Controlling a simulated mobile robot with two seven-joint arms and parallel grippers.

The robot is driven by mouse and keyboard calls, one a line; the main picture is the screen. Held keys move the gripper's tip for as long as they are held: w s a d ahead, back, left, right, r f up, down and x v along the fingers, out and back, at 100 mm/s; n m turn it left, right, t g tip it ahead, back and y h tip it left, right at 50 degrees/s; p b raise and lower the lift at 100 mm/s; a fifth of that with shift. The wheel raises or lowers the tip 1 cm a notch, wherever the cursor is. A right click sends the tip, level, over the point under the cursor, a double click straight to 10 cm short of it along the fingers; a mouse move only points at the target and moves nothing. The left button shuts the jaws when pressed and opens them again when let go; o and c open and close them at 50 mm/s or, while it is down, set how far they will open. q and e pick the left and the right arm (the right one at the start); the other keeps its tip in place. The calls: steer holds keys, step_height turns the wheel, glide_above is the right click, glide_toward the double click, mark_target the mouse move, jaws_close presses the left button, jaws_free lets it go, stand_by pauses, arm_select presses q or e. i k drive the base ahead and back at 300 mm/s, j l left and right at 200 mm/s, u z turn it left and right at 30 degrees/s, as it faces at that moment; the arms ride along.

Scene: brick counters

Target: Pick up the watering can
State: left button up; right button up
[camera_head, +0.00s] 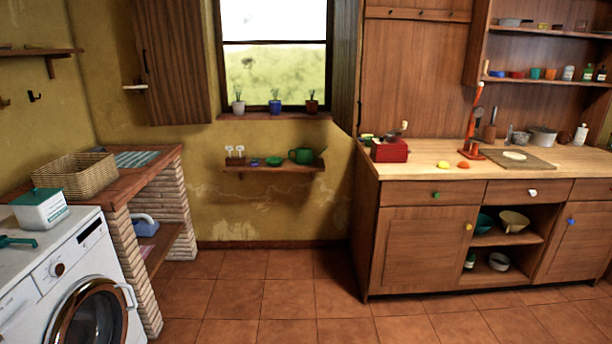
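A small green watering can (301,156) stands upright on a wooden wall shelf (268,168) below the window. It is near the shelf's right end, with a thin part, likely its spout, pointing right. To its left on the shelf are a green dish (274,161), a small bluish item (254,162) and two small white-topped items (235,152). Neither of my grippers is in view.
A washing machine (50,262) and a brick counter (150,158) with a wicker basket (75,177) stand on the left. A wooden cabinet (420,245) with a cluttered worktop stands on the right. The tiled floor (262,300) between them is clear.

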mark_target(303, 156)
steer(key=i, duration=0.9)
steer(key=i+z, duration=0.1)
steer(key=i, duration=0.8)
steer(key=i+j, duration=0.2)
steer(key=i, duration=0.65)
steer(key=l+z, duration=0.05)
